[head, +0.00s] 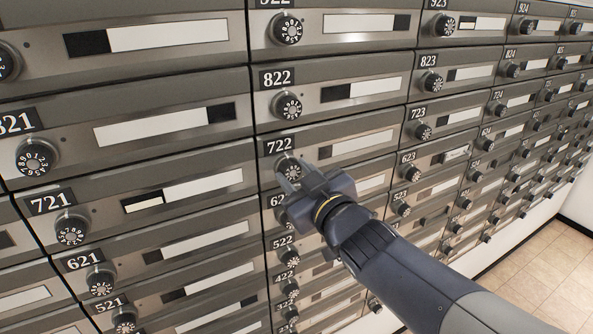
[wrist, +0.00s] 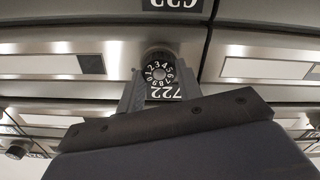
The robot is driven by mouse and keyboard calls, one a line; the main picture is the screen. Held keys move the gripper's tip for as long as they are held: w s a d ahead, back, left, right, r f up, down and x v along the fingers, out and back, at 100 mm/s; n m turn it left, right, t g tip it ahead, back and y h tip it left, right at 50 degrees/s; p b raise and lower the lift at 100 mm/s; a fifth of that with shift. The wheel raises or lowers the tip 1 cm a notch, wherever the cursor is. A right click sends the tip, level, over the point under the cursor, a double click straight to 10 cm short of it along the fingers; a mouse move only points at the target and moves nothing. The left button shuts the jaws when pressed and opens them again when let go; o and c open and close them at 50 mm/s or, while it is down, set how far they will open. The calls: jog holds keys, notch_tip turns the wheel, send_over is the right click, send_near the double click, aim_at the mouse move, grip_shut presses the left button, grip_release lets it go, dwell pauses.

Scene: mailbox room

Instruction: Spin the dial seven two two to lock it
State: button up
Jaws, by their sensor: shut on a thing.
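The mailbox labelled 722 (head: 281,145) is in the middle of the head view. Its round black dial (head: 290,168) with white digits sits just below the label. My gripper (head: 291,181) reaches in from the lower right and is shut on this dial. In the wrist view the picture is upside down: the dial (wrist: 160,73) shows between my gripper's fingers (wrist: 160,88), with the 722 label (wrist: 164,92) below it. The dial's digits are partly readable. The fingers cover its sides.
Mailbox 822 (head: 277,77) with its dial is above, 721 (head: 50,201) to the left and 723 (head: 419,113) to the right. Similar dials fill the wall closely. Free tiled floor (head: 545,270) shows at the lower right.

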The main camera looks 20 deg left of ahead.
jog(key=shift+m, duration=0.6)
jog(key=o, duration=1)
jog(key=shift+d, duration=0.1)
jog(key=v, duration=1)
jog(key=shift+s+d, duration=0.2)
jog(key=shift+d, duration=0.05)
jog(key=shift+a, duration=0.15)
jog(key=x, duration=1)
jog(key=shift+w+a, duration=0.25)
